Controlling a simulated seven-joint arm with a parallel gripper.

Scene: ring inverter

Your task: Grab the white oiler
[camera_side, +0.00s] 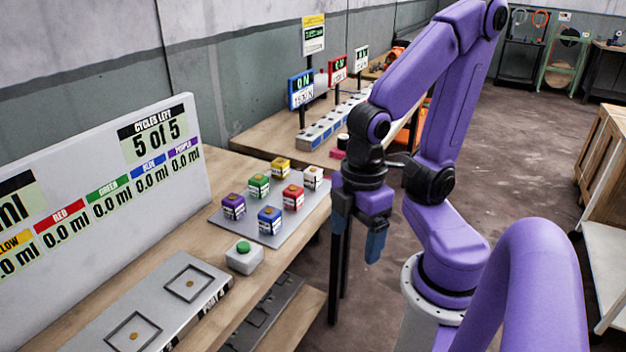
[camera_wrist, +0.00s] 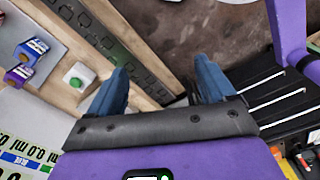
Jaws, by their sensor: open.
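The white oiler (camera_side: 313,178) stands at the back right corner of a grey plate (camera_side: 262,232) on the bench, in a group with yellow, green, red, purple and blue oilers. My gripper (camera_side: 362,240) hangs to the right of the plate, past the bench's front edge. It is apart from the oilers. In the wrist view my gripper (camera_wrist: 163,88) shows two blue fingers spread wide with nothing between them. The wrist view shows the blue oiler (camera_wrist: 38,47) and the purple oiler (camera_wrist: 18,76) at the left; the white oiler is not seen there.
A white box with a green button (camera_side: 244,257) sits in front of the plate; it also shows in the wrist view (camera_wrist: 79,75). A grey fixture with two square recesses (camera_side: 160,308) lies nearer. A large scoreboard (camera_side: 110,190) stands behind.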

